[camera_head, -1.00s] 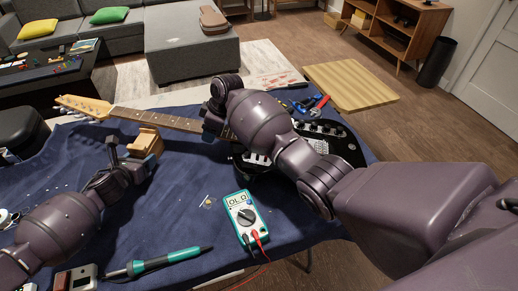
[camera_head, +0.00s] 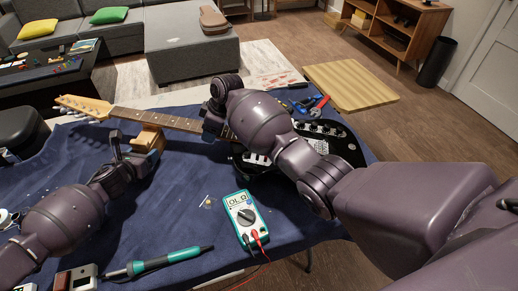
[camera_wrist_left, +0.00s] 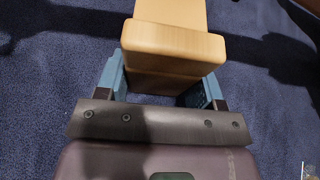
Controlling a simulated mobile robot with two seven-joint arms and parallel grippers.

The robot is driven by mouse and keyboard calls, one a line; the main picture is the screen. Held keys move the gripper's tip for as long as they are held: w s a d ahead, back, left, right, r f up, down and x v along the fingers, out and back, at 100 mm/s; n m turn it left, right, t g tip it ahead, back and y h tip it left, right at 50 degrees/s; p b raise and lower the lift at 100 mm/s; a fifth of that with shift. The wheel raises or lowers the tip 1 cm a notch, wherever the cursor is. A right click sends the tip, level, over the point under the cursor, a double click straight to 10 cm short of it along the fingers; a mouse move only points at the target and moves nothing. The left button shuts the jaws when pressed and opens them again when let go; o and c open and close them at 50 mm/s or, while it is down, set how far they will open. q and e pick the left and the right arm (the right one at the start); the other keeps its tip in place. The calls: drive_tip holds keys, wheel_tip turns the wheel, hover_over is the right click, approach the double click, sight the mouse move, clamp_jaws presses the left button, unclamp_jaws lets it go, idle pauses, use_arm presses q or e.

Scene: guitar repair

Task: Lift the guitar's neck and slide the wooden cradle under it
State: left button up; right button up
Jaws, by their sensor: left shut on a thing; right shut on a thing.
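The black electric guitar (camera_head: 345,148) lies on the blue cloth, its neck (camera_head: 165,120) reaching left to a pale headstock (camera_head: 84,105). My right gripper (camera_head: 214,128) is shut on the neck near the body; my right arm hides much of its jaws and part of the guitar. The wooden cradle (camera_head: 150,137) is at the near edge of the neck, its top overlapping the neck's underside in the picture. My left gripper (camera_head: 143,158) is shut on the cradle. In the left wrist view the cradle (camera_wrist_left: 172,45) sits between the blue finger pads. Whether cradle and neck touch is unclear.
A multimeter (camera_head: 243,215) with leads and a soldering iron (camera_head: 160,262) lie on the cloth (camera_head: 160,215) at the front. Pliers and other tools (camera_head: 310,104) lie beyond the guitar body. The cloth between left arm and multimeter is mostly clear.

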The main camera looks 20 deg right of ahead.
use_arm(q)
drive_tip(key=shift+w+d+r, duration=0.1)
drive_tip(key=shift+w+d, duration=0.35)
drive_tip(key=shift+w, duration=0.4)
drive_tip(key=shift+w+d+r, duration=0.1)
drive_tip(key=shift+w+d, duration=0.3)
drive_tip(key=shift+w, duration=0.4)
drive_tip(key=shift+f, duration=0.15)
idle(0.5)
drive_tip(key=o, duration=1)
drive_tip(key=shift+f, duration=0.1)
drive_tip(key=shift+c, duration=0.4)
drive_tip(key=shift+v, duration=3.5)
